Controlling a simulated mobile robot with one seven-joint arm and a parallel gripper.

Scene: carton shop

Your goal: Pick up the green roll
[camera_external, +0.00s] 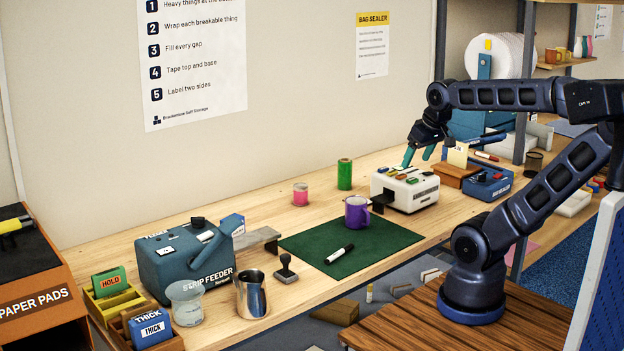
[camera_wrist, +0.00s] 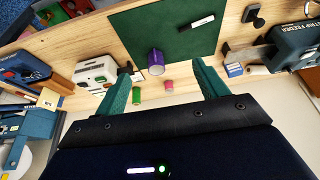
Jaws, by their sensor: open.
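The green roll (camera_external: 345,174) stands upright near the back of the wooden bench, by the wall. It also shows small in the wrist view (camera_wrist: 136,96), beyond the fingers and near the left one. My gripper (camera_external: 418,158) is open and empty, raised above the white machine, to the right of the green roll and apart from it. In the wrist view its two teal fingers (camera_wrist: 163,82) are spread wide.
A pink roll (camera_external: 300,194) stands left of the green roll. A purple mug (camera_external: 357,211) stands on the green mat (camera_external: 310,243) in front. The white machine (camera_external: 406,190) is to its right. A blue strip feeder (camera_external: 185,262) stands at left. Bare wood surrounds the green roll.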

